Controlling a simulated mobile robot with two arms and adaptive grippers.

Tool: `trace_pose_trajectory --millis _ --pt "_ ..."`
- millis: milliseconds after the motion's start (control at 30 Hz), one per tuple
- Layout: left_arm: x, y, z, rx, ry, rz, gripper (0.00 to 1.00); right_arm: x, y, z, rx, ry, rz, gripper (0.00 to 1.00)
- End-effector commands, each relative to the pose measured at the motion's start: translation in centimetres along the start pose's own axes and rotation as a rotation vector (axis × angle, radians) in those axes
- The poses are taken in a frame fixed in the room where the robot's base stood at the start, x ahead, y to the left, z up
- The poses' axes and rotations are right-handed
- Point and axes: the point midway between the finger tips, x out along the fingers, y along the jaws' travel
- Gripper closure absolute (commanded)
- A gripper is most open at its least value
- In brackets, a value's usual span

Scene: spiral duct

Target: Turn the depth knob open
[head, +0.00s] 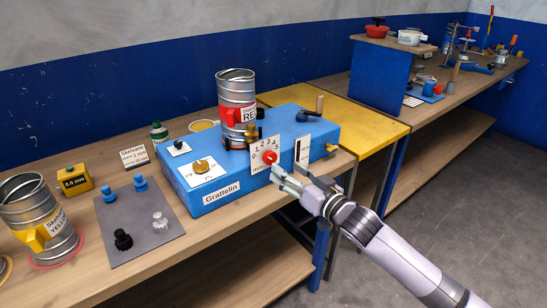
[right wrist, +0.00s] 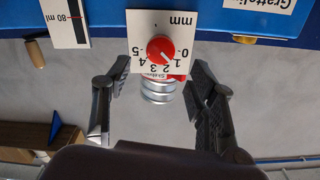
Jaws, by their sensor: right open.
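The depth knob (head: 270,157) is a round red dial on a white plate marked in mm, on the front of the blue Grattelin box (head: 222,187). In the right wrist view the knob (right wrist: 160,49) appears upside down, with numbers 0 to 5 around it. My right gripper (head: 281,180) is just in front of the knob. In the right wrist view its two fingers (right wrist: 151,80) are spread to either side, and the knob shows between and beyond them. They appear apart from it. My left gripper is not in view.
A metal duct with a red label (head: 236,90) stands on the box. A yellow knob (head: 201,166) and an 80 ml slot plate (right wrist: 65,20) are on the box. A grey mat (head: 140,245) with small parts lies left. Floor in front is free.

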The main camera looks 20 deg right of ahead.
Motion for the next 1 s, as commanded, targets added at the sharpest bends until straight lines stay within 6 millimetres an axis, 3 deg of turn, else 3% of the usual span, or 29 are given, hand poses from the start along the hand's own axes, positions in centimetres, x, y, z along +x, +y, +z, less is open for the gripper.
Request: trace_pose_trajectory --millis 200,400,767,1000 --pt "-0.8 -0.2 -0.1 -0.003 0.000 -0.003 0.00 4.4 -0.1 -0.3 -0.002 0.002 0.000 0.47" --pt "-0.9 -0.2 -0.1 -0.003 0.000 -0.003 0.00 6.5 0.0 -0.1 -0.002 0.001 -0.001 0.47" --pt "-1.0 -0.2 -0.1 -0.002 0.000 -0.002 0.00 7.0 0.0 0.0 -0.001 0.000 -0.001 0.47" --pt "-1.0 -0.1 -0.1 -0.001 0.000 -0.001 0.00 7.0 0.0 0.0 -0.001 0.000 -0.001 0.63"
